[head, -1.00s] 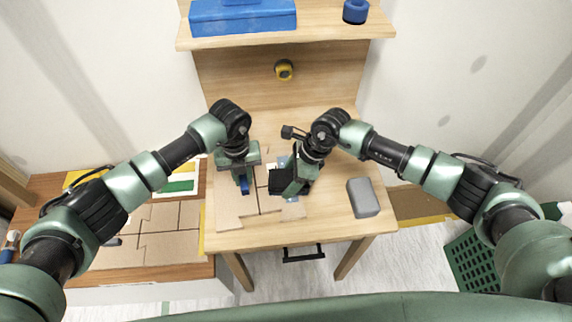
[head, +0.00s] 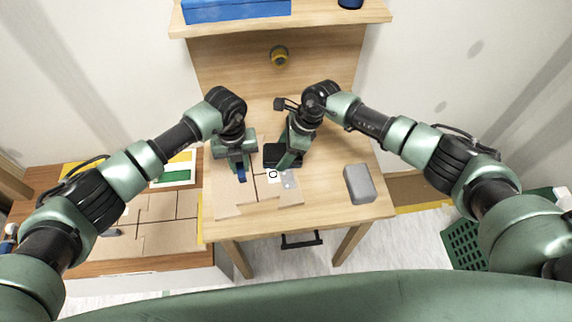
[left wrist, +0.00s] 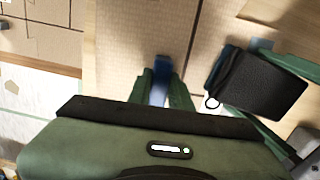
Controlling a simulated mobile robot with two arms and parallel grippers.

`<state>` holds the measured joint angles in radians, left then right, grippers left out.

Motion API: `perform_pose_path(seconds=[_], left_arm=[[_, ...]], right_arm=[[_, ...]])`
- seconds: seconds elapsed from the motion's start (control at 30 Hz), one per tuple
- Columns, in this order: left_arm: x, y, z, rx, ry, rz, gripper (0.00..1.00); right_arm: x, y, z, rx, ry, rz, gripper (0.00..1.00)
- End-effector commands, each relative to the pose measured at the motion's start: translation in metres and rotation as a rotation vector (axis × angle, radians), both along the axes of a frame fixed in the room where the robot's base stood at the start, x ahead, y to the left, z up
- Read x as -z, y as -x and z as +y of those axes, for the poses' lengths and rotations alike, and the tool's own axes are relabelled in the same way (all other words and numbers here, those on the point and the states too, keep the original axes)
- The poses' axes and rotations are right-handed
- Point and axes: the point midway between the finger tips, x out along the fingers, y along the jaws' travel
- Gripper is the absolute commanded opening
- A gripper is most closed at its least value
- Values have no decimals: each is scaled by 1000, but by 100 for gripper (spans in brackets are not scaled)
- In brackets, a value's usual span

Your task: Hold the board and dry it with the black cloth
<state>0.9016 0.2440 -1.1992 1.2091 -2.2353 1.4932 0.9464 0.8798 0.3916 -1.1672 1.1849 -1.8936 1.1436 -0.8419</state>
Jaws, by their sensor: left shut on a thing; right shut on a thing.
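The tan board (head: 262,208) with dark lines lies on the wooden table. A few pale grey-blue patches (head: 289,181) show on its right part. My left gripper (head: 242,175) is over the board's left part, shut on a narrow blue piece, which also shows between the fingertips in the left wrist view (left wrist: 160,93). How the blue piece joins the board is hidden. My right gripper (head: 285,160) is shut on the black cloth (head: 276,152), at the board's far edge. The cloth also shows in the left wrist view (left wrist: 262,84); whether it touches the board is unclear.
A grey block (head: 359,184) lies on the table's right side. A lower bench (head: 150,257) with more tan panels stands at left. A shelf (head: 325,18) with a blue box (head: 235,9) is at the back. A green crate (head: 468,244) stands on the floor at right.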

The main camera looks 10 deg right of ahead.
Motion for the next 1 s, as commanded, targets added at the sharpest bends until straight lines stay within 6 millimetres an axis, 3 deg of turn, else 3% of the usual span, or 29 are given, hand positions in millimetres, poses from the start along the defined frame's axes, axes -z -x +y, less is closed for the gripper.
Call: perform_pose_path(seconds=[0.2, 0.47, 0.53, 1.0], left_arm=[[0, 1, -1, 2, 1, 2, 0], [1, 1, -1, 3, 1, 3, 0], [0, 1, -1, 3, 1, 3, 0], [1, 1, -1, 2, 1, 2, 0]], right_arm=[[-2, -33, 3, 2, 1, -5, 19], [-3, -55, 4, 0, 0, -5, 19], [-23, -55, 3, -3, 0, -11, 19], [-79, -54, 4, -1, 1, -6, 19]])
